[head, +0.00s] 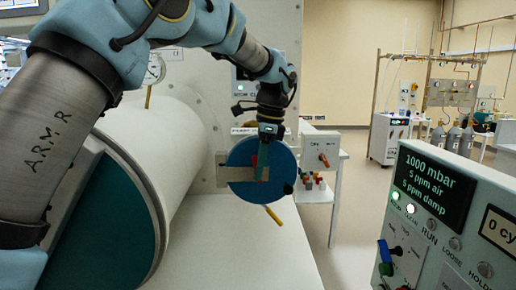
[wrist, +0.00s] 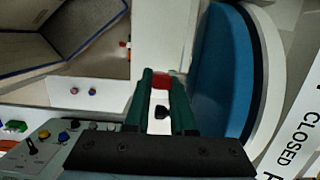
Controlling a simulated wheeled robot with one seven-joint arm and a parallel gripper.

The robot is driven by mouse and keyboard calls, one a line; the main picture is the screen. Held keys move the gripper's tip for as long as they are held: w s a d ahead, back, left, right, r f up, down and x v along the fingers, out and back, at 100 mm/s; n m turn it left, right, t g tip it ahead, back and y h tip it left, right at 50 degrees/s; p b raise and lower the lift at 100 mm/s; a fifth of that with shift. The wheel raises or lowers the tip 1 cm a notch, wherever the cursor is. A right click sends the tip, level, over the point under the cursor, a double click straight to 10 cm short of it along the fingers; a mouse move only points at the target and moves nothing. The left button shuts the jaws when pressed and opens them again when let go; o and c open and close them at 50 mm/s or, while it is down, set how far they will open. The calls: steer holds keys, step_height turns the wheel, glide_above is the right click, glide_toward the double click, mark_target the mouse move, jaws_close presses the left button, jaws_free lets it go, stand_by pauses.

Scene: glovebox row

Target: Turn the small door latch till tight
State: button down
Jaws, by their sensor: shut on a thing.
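The small round blue door (head: 250,155) stands on the end of the small chamber in the middle of the head view, with a pale bar across its front. My gripper (head: 263,174) is in front of the door, pointing down, its fingers at the bar. In the wrist view, my gripper (wrist: 160,85) has its two green fingers close around a red piece (wrist: 160,80), which seems to be the small door latch. The fingers hide most of the latch, so its angle cannot be told. The blue door also shows in the wrist view (wrist: 222,75), right of the fingers.
A large chamber with a teal door (head: 105,235) fills the lower left. A control panel (head: 435,185) with a lit display stands at the right. A white label reading CLOSED (wrist: 290,145) is beside the door. Open floor (head: 350,225) lies between door and panel.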

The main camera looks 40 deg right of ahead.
steer(key=t+y+p, duration=0.1)
steer(key=y+p, duration=0.1)
steer(key=shift+s+d+r+t+p, duration=0.1)
steer(key=shift+s+d+t+p, duration=0.1)
steer(key=shift+t+p, duration=0.2)
steer(key=shift+d+f+t+y, duration=0.1)
steer(key=shift+f+t+y, duration=0.2)
steer(key=shift+t+y, duration=0.7)
steer(key=t+y, duration=0.2)
steer(key=y, duration=0.1)
steer(key=t+y, duration=0.1)
steer(key=shift+s+f+y, duration=0.1)
steer(key=shift+f+y, duration=0.15)
steer(key=shift+y, duration=0.05)
steer(key=c, duration=1)
jaws_free()
steer(key=shift+c, duration=0.2)
step_height(320, 180, up, 10)
steer(key=b, duration=0.1)
